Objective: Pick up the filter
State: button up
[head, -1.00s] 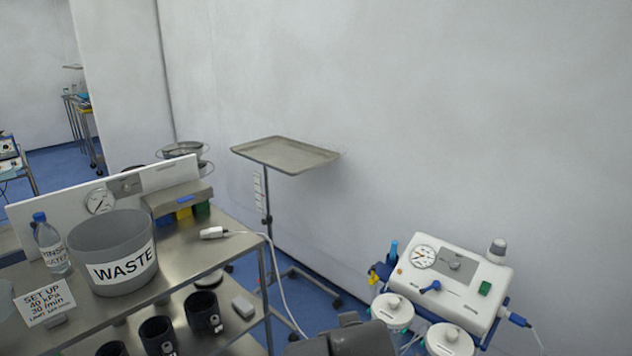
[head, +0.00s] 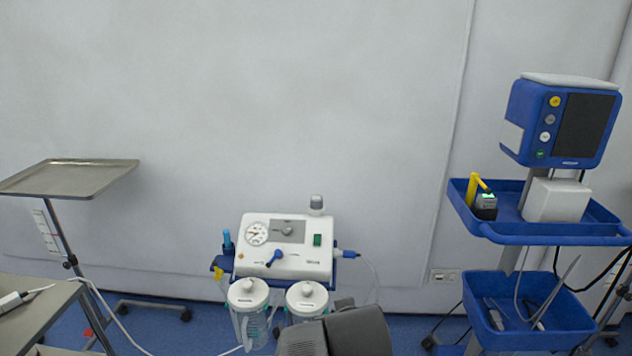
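A small grey-and-white capped piece (head: 316,205) stands on the back right of the white suction unit (head: 290,262); it may be the filter, but I cannot tell for sure. The unit has a round gauge, a green switch and a blue lever on its front. Two clear jars with white lids, a left jar (head: 248,294) and a right jar (head: 307,298), hang below it. Part of my dark grey arm shows at the bottom centre, in front of the right jar. My gripper's fingers are not in view.
A steel tray stand (head: 70,178) is at the left, above a metal cart corner (head: 45,310) with a white hose. A blue monitor (head: 563,120) on a stand with an upper blue tray (head: 550,235) and lower bin (head: 530,335) is at the right. Wall space between is clear.

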aim_at(317, 200)
jog(key=i+u, duration=0.35)
jog(key=i, duration=0.2)
jog(key=i+l+u, duration=0.3)
jog(key=i, duration=0.25)
jog(key=j, duration=0.1)
